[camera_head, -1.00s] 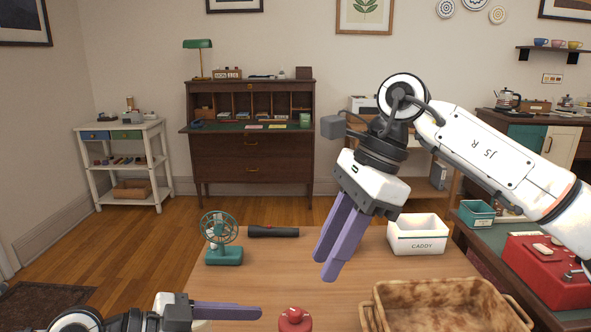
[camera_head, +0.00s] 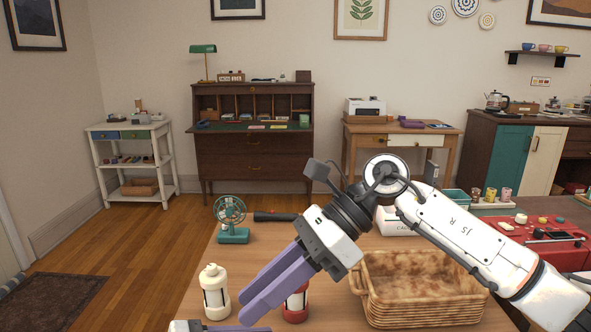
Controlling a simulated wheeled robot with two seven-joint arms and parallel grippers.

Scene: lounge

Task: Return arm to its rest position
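My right arm comes in from the right, and its gripper (camera_head: 243,309) points down and left over the table's front part. Its two purple fingers lie close side by side; whether they are parted is unclear. Nothing shows held in it. Part of my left gripper (camera_head: 222,328) shows at the bottom edge, mostly cut off.
A red lantern-like object (camera_head: 295,307) stands partly hidden behind the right gripper's fingers, with a cream one (camera_head: 215,292) to their left. A woven basket (camera_head: 420,308) sits right of the gripper. A teal fan (camera_head: 232,236), black flashlight (camera_head: 274,217) and white caddy (camera_head: 388,222) stand farther back.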

